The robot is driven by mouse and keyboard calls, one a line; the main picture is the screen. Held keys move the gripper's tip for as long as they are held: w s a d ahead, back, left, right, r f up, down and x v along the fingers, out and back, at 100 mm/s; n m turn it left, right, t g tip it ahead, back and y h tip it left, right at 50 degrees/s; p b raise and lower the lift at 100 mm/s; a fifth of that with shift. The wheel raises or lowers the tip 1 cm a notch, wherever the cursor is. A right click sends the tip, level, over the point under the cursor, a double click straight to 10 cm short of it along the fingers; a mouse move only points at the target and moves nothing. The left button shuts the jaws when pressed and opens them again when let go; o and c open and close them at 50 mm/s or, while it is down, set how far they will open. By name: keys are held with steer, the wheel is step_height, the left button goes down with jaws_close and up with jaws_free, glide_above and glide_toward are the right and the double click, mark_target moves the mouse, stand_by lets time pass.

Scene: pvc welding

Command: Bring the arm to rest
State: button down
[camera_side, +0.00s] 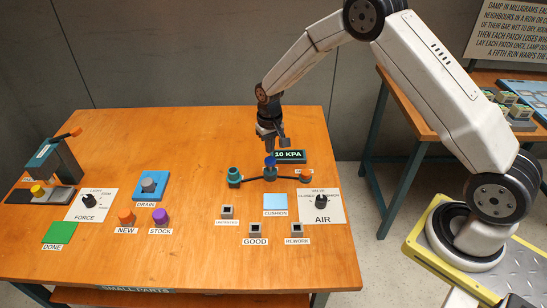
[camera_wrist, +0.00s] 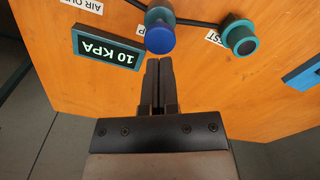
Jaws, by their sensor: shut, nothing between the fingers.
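The blue cap (camera_wrist: 160,38) lies just beyond the fingertips there. I cannot tell the exact height of the fingertips above the table. My arm arches up from its base at the right and reaches down to the table.
The 10 KPA display (camera_side: 289,155) stands close beside my gripper; it also shows in the wrist view (camera_wrist: 107,49). A teal fitting (camera_side: 234,175) is on the hose line to the left. A press (camera_side: 58,165), knobs and small sockets occupy the table. A second table (camera_side: 410,95) stands behind my arm.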

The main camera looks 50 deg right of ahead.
steer(key=shift+r, duration=0.1)
steer(key=shift+s+r, duration=0.15)
steer(key=shift+r, duration=0.05)
steer(key=s+a+r+n+t, duration=0.1)
steer(key=s+r, duration=0.4)
steer(key=s, duration=0.6)
steer(key=s+a+r+n+t, duration=0.1)
steer(key=s+r+n, duration=0.1)
steer(key=s+r, duration=0.4)
steer(key=s, duration=0.5)
steer(key=shift+s+a+r+t, duration=0.25)
steer(key=shift+s+a+t, duration=0.05)
steer(key=shift+s+a, duration=0.1)
